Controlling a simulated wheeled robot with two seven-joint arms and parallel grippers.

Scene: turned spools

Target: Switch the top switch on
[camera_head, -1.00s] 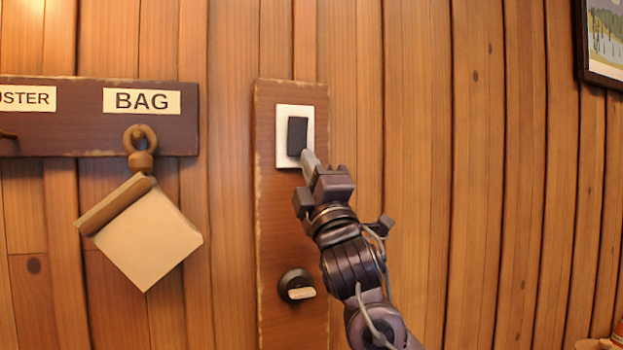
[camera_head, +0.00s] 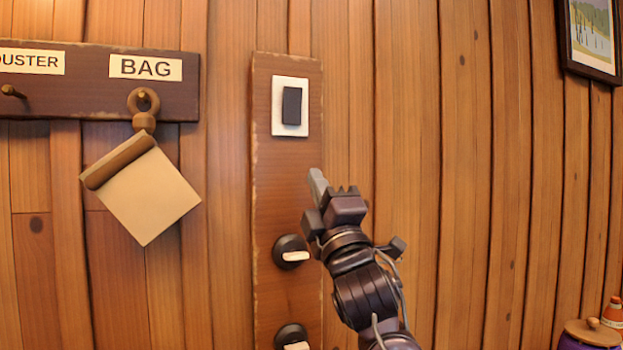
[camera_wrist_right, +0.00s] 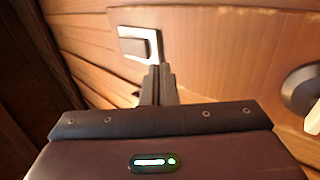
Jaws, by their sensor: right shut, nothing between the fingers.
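The top switch (camera_head: 291,106) is a dark rocker on a white plate, near the top of a vertical wooden board (camera_head: 287,190) on the wall. It also shows in the right wrist view (camera_wrist_right: 138,46), beyond the fingertips. My right gripper (camera_head: 317,174) is shut and empty, below and right of the switch plate, with a visible gap between them in the head view. Its fingers (camera_wrist_right: 158,75) stand together in the wrist view. Which way the rocker is tipped I cannot tell. My left gripper is not in view.
Two round dark knobs with pale levers, an upper one (camera_head: 291,251) and a lower one (camera_head: 291,337), sit on the board below the switch. A framed picture (camera_head: 592,38) hangs at upper right.

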